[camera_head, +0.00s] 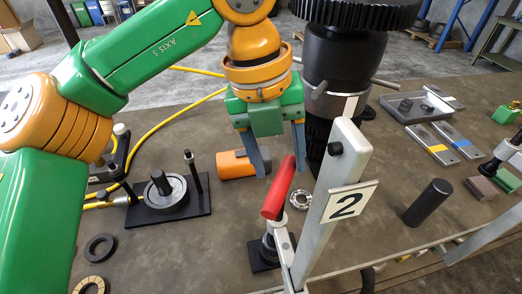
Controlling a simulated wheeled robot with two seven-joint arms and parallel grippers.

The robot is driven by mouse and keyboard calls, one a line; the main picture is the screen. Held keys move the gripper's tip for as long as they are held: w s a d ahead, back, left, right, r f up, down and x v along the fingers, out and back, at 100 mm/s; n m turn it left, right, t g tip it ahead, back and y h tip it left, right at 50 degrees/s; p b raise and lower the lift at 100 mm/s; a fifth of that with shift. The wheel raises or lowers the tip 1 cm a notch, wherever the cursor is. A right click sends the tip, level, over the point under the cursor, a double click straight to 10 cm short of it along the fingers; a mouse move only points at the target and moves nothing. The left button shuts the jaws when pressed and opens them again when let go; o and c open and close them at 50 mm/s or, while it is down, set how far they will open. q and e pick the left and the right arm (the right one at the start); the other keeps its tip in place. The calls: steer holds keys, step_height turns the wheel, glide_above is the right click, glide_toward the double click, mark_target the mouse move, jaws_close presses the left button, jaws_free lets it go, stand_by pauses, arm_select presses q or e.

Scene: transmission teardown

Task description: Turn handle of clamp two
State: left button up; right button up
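Clamp two stands at the front centre, with a pale upright post (335,185) bearing a white plate marked "2" (350,203). Its red handle (279,188) sticks up at a tilt, leaning right at the top, above the clamp's metal base (264,254). My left gripper (281,162) comes down from above with its two blue-grey fingers spread apart, one on each side of the top of the handle in the picture. I cannot tell whether the handle is between them in depth. Nothing appears held. My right gripper is not in view.
A tall dark gear shaft (343,60) stands right behind the clamp post. An orange part (236,164) lies behind the left finger. A black fixture with a disc (166,195) stands left, a black cylinder (428,202) right. Grey plates (421,105) lie at back right.

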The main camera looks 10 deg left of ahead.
arm_select(q)
step_height(320, 180, up, 7)
steer(key=s+a+n+t+b, duration=0.1)
steer(key=s+a+n, duration=0.1)
steer(key=n, duration=0.6)
steer(key=shift+a+y, duration=0.25)
steer(key=shift+y, duration=0.05)
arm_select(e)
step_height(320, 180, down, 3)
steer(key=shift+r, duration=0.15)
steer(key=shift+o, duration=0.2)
